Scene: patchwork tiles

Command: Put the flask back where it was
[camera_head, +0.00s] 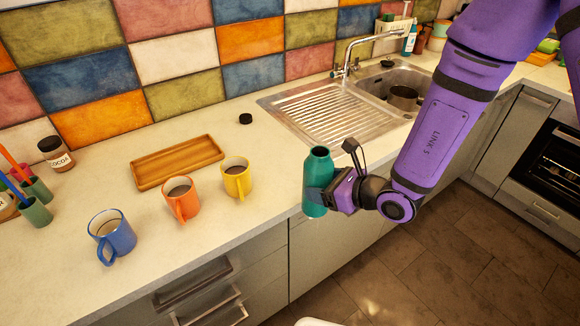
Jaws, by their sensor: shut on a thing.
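A teal flask (318,170) with an open top is held upright at the front edge of the counter, right of the mugs. My gripper (322,196) comes in from the right and is shut on the flask's lower body. I cannot tell whether the flask's base touches the counter or hangs just beyond its edge. A small black cap (245,119) lies on the counter behind the yellow mug. My purple arm reaches in from the upper right.
An orange mug (181,205) and a yellow mug (238,184) hold dark drink. A blue mug (118,240) stands at left. A wooden tray (150,180) lies behind them. A steel sink drainer (310,112) is behind the flask. Counter between yellow mug and flask is clear.

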